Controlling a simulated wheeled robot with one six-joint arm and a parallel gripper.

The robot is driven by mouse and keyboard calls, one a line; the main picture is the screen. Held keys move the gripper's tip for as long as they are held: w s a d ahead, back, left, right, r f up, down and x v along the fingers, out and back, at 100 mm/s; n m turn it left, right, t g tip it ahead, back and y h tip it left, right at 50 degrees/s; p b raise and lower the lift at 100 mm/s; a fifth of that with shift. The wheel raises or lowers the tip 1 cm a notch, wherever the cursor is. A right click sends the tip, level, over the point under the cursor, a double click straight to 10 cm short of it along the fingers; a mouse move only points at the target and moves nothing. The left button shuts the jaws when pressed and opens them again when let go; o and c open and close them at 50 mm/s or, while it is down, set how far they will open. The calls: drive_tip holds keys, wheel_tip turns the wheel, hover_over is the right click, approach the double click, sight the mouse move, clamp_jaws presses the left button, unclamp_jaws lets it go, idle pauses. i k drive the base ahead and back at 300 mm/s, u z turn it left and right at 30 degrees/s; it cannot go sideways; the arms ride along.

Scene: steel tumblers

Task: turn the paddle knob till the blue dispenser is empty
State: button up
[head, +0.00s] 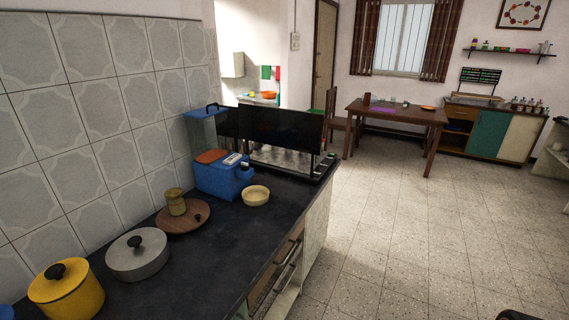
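The blue dispenser (212,182) stands on the dark counter near the tiled wall. Its clear upper container (201,132) has a blue lid with a handle, and a reddish-brown layer shows at its bottom. A light grey piece sits on the front right of the blue body. I cannot clearly make out the paddle knob; a small dark part shows at the body's right side. A cream bowl (256,196) stands on the counter just right of the dispenser. My gripper is not in view.
On the dark counter (190,271) are a yellow pot (68,295), a grey lidded pot (137,259) and a round wooden board (183,218) bearing a brass-coloured vessel (175,201). A black panelled stove (283,128) stands behind the dispenser.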

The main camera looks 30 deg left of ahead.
sight(244, 166)
drive_tip(key=z, duration=0.05)
drive_tip(key=i, duration=1.1)
drive_tip(key=u, duration=0.45)
drive_tip(key=i, duration=1.2)
drive_tip(key=u, duration=1.7)
drive_tip(key=i, duration=0.8)
drive_tip(key=u, duration=0.85)
